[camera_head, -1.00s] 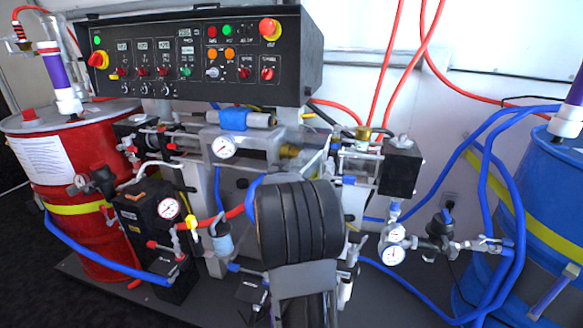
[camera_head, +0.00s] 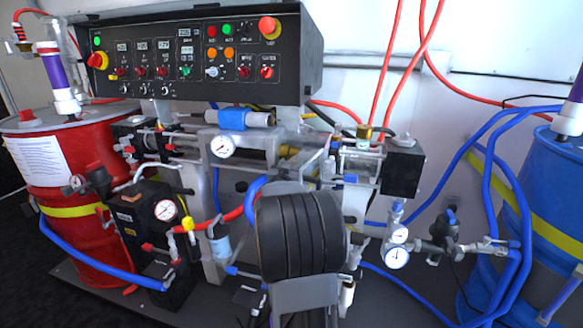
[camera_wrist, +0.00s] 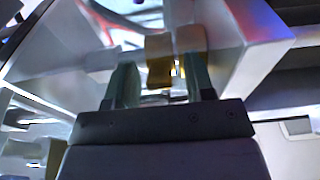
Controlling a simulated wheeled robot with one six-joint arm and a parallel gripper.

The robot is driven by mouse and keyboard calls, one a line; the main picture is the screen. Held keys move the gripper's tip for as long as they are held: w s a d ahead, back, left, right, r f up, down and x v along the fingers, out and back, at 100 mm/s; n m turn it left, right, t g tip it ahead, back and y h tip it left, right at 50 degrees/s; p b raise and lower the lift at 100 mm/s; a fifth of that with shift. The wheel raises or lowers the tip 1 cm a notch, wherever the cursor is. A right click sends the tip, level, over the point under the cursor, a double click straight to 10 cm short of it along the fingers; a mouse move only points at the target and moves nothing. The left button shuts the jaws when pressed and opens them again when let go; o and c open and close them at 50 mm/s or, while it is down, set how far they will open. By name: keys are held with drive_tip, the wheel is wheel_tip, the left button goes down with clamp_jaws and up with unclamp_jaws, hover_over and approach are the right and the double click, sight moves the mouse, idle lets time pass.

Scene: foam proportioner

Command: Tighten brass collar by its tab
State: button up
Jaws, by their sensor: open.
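In the wrist view a brass piece (camera_wrist: 159,62), which looks like the collar with its tab, shows just past my fingertips, near the middle between them. My gripper (camera_wrist: 160,78) is open, with one greenish finger on each side of the brass. I cannot tell whether either finger touches it. A second tan-brown block (camera_wrist: 190,40) stands right behind the right finger. In the head view a bit of brass (camera_head: 288,151) shows at the right end of the grey pump body (camera_head: 240,150), partly covered. My gripper is hidden there behind my own dark arm.
A black control panel (camera_head: 190,57) overhangs the pump. A gauge (camera_head: 222,146) sits on the pump's front. A black box (camera_head: 402,168) and hoses lie to the right. A red drum (camera_head: 55,215) stands left, a blue drum (camera_head: 545,220) right. Pale housing walls (camera_wrist: 255,40) flank the gripper closely.

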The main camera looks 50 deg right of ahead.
drive_tip(key=p+v, duration=0.2)
drive_tip(key=v, duration=1.1)
drive_tip(key=shift+s+a, duration=0.2)
drive_tip(key=shift+a, duration=0.15)
